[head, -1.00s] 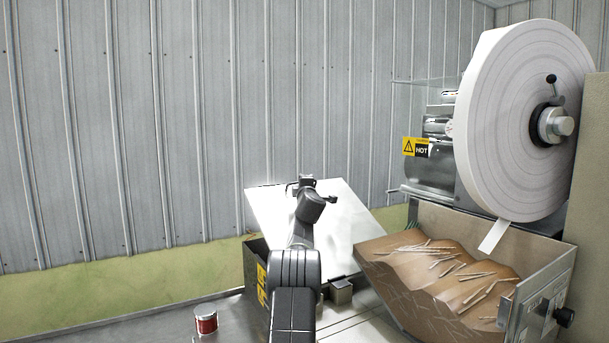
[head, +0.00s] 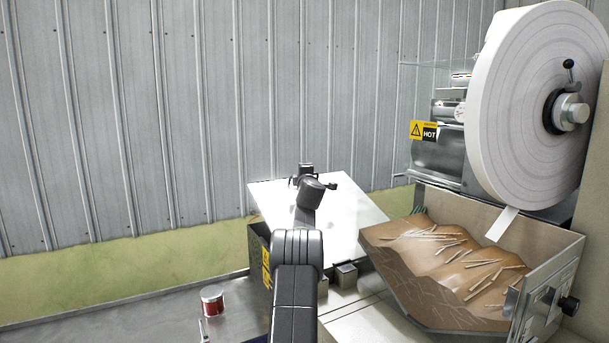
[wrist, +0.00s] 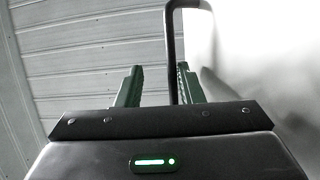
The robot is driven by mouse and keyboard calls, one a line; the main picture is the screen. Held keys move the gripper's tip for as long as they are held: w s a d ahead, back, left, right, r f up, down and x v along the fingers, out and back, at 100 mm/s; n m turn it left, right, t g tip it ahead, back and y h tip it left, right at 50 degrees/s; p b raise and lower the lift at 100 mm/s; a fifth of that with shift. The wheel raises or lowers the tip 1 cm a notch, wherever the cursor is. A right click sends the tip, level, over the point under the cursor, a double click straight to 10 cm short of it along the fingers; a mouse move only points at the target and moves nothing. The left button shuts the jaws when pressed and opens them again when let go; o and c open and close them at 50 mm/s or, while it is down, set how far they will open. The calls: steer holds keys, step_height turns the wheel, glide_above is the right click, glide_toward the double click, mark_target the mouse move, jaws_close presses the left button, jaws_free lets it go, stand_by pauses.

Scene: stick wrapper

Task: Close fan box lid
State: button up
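The fan box (head: 259,255) stands left of the paper roll machine, a dark-sided box with yellow labels. Its pale metal lid (head: 345,212) is raised and tilted. My gripper (head: 308,180) is at the lid's upper part, with my arm covering part of the lid and box. In the wrist view the green fingers (wrist: 156,86) are apart, with a bent black handle bar (wrist: 172,50) between them, nearer the right finger. I cannot tell whether that finger touches it. The lid also fills the right of the wrist view (wrist: 250,60).
A large white paper roll (head: 530,110) and a tray of sticks (head: 525,225) stand to the right. A HOT warning label (head: 423,130) marks the machine. A small red can (head: 212,300) is at lower left. A corrugated wall (head: 150,120) runs behind.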

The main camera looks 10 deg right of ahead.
steer(key=shift+s+d+r, duration=0.1)
steer(key=shift+d, duration=0.05)
stand_by(0.3)
steer(key=shift+s+d+f+b, duration=0.2)
steer(key=shift+s+b, duration=0.3)
steer(key=shift+b, duration=0.45)
steer(key=s+b, duration=0.6)
steer(key=s, duration=0.1)
steer(key=s+b, duration=0.3)
steer(key=s, duration=0.1)
steer(key=shift+s+a+f, duration=0.2)
steer(key=shift+f, duration=0.1)
steer(key=shift+s+b, duration=0.45)
steer(key=shift+s, duration=0.2)
steer(key=shift+w+r, duration=0.1)
steer(key=shift+w, duration=0.05)
steer(key=w+p, duration=0.2)
steer(key=w, duration=0.1)
steer(key=w+p, duration=0.5)
steer(key=w, duration=0.1)
steer(key=shift+d+r, duration=0.1)
steer(key=shift+r, duration=0.3)
steer(key=w+p, duration=0.2)
steer(key=shift+w+p, duration=0.2)
steer(key=shift+p, duration=0.15)
steer(key=shift+w+f+p, duration=0.1)
steer(key=shift+w+p, duration=0.6)
steer(key=shift+p, duration=0.05)
